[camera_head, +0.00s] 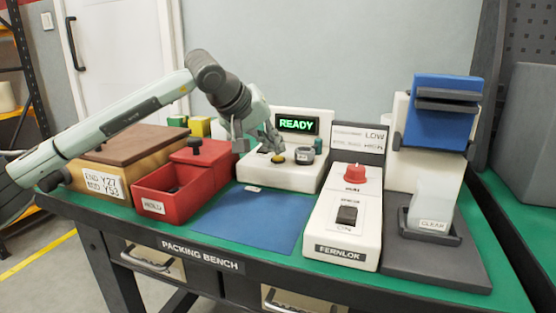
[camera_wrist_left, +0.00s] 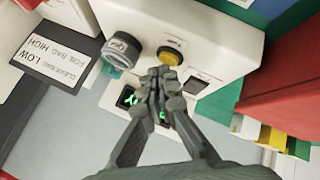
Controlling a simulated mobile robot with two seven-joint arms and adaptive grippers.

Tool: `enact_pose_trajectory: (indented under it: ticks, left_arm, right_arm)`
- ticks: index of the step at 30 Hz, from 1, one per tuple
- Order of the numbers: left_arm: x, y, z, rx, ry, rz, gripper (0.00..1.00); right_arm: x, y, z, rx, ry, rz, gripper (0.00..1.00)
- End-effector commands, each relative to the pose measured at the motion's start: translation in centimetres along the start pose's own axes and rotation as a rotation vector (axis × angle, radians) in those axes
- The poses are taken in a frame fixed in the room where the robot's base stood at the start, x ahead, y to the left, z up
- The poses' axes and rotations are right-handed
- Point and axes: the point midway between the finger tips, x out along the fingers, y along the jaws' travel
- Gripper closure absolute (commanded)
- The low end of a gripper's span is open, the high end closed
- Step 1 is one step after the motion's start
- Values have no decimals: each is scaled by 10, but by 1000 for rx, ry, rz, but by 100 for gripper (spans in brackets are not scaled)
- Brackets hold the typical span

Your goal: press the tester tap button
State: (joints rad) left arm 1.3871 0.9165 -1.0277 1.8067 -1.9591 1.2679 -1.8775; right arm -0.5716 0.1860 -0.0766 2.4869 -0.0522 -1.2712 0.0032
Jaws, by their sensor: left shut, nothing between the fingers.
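The white tester (camera_head: 291,178) stands at the back of the bench, with a lit green READY display (camera_head: 297,124). On its top is a round yellow button (camera_head: 278,159), which also shows in the left wrist view (camera_wrist_left: 170,55) with a small label beside it. My left gripper (camera_head: 277,148) is shut and empty. Its fingertips (camera_wrist_left: 161,74) are just beside the button in the wrist view and appear close above the tester's top; contact cannot be told. The gripper partly covers the display in the wrist view. My right gripper is not in view.
A grey-rimmed dial (camera_head: 305,155) sits right of the button, and a dark switch (camera_wrist_left: 196,86) is on its other side. A red bin (camera_head: 170,192), a white FERNLOK unit (camera_head: 343,222) and a blue-topped device (camera_head: 441,112) stand nearby. The blue mat (camera_head: 253,216) is clear.

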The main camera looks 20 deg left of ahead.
Motion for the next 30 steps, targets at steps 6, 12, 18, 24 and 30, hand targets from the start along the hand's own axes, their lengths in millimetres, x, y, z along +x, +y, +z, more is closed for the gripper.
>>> enact_pose_trajectory:
  ticks: [6, 12, 18, 24, 30]
  left_arm:
    - [0, 0, 0, 1, 0, 1, 100]
    - [1, 0, 1, 0, 0, 1, 100]
    - [2, -2, 2, 0, 0, 1, 100]
    - [4, -3, 3, 0, 0, 1, 100]
    - [6, -4, 4, 0, 0, 0, 100]
  right_arm:
    - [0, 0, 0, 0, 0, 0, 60]
    - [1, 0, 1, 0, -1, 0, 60]
    - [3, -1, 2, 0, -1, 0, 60]
    - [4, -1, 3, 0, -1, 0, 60]
    - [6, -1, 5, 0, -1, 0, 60]
